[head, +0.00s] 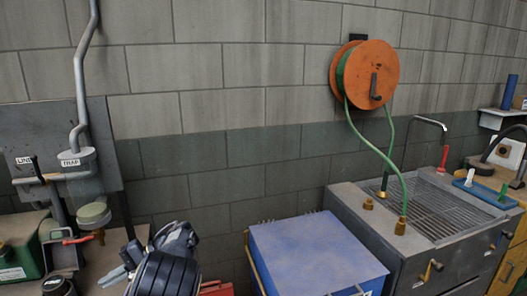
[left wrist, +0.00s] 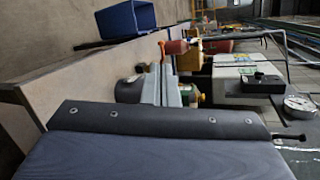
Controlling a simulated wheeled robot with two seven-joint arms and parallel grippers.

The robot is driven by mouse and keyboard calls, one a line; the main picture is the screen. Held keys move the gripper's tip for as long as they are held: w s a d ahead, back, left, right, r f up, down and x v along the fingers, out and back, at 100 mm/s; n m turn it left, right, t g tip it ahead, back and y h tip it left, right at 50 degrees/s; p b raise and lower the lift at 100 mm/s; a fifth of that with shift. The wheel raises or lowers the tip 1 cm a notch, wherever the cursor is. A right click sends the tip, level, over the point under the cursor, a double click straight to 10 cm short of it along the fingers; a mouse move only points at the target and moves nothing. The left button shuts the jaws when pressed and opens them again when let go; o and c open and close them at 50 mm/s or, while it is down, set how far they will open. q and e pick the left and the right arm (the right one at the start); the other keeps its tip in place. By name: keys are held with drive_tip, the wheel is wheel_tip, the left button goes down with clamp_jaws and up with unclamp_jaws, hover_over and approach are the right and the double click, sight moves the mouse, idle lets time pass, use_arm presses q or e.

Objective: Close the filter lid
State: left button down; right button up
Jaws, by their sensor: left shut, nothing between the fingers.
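A blue box (head: 345,268) stands at the bottom centre of the head view. Its flat, dusty blue top (head: 305,250) faces up and looks level; I cannot tell whether this is the filter lid. Its front is cut off by the picture edge. My left gripper (head: 120,270) is left of the box, low in the picture, its fingers shut and empty, apart from the blue top. In the left wrist view a large grey-blue panel (left wrist: 150,157) with a dark bolted strip (left wrist: 160,119) fills the bottom; I cannot tell what it belongs to. My right gripper is not in view.
A grey tank (head: 355,222) with a slatted top stands right of the box. A green hose (head: 404,190) hangs there from an orange reel (head: 372,75). At left are a pipe panel (head: 70,150) and a bench with a green container (head: 22,255).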

use_arm(q)
drive_tip(key=s+f+t+h, duration=0.2)
drive_tip(key=s+h, duration=0.6)
drive_tip(key=s, duration=0.3)
drive_tip(key=s+d+r+t+h, duration=0.2)
drive_tip(key=s+d+t+h, duration=0.2)
drive_tip(key=s+d, duration=0.4)
drive_tip(key=s+d+r+t+h, duration=0.2)
drive_tip(key=s+d+t+h, duration=0.2)
drive_tip(key=s+d, duration=0.5)
drive_tip(key=shift+r+m+t, duration=0.3)
drive_tip(key=shift+r+t, duration=0.05)
drive_tip(key=shift+t, duration=0.85)
drive_tip(key=c, duration=2)
unclamp_jaws()
drive_tip(key=shift+s+d+f, duration=0.1)
drive_tip(key=shift+s+d, duration=0.15)
drive_tip(key=shift+d, duration=0.05)
drive_tip(key=shift+o, duration=1)
